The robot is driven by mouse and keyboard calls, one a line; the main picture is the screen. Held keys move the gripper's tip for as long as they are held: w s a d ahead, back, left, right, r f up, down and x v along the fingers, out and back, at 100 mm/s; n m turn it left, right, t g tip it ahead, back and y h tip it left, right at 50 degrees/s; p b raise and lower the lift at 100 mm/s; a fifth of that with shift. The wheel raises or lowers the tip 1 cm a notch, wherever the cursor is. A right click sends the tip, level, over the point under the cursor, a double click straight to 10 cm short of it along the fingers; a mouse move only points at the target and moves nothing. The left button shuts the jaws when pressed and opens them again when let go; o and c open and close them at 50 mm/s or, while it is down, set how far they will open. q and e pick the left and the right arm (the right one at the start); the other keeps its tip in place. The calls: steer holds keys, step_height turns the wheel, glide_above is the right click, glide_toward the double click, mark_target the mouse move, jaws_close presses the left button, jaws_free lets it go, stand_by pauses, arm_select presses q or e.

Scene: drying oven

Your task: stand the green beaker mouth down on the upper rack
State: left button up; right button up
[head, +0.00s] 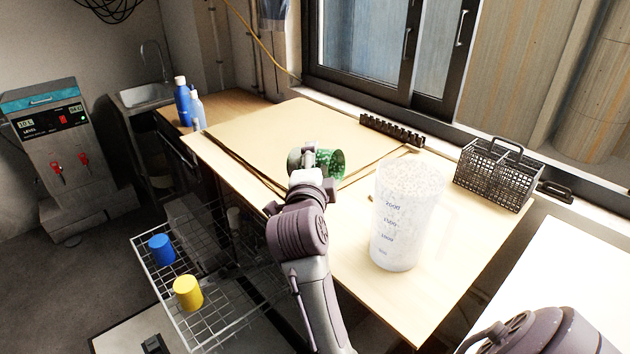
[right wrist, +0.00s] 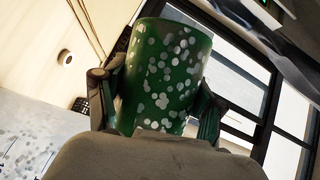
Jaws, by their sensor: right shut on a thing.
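The green beaker (head: 334,164) with pale speckles is in my right gripper (head: 311,160), above the wooden worktop. It lies roughly on its side in the head view; I cannot tell for certain which end is the mouth. In the right wrist view the beaker (right wrist: 165,75) sits between the two fingers, one on each side. A white wire rack (head: 205,330) is pulled out at the lower left, below worktop height. A blue cup (head: 161,249) and a yellow cup (head: 187,293) stand on it with closed ends up. My left gripper is not in view.
A large clear measuring jug (head: 405,220) stands on the worktop (head: 375,300) right of my arm. A black wire basket (head: 495,175) and a dark strip (head: 392,131) are near the window. Blue bottles (head: 183,103) stand at the back left. The rack's far part has bare wires.

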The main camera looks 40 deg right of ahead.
steer(key=shift+f+m+t+b, duration=0.2)
steer(key=shift+m+t+b, duration=0.2)
steer(key=shift+m+b, duration=0.4)
steer(key=shift+r, duration=0.15)
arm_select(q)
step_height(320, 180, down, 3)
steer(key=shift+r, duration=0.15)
arm_select(e)
steer(key=shift+r, duration=0.1)
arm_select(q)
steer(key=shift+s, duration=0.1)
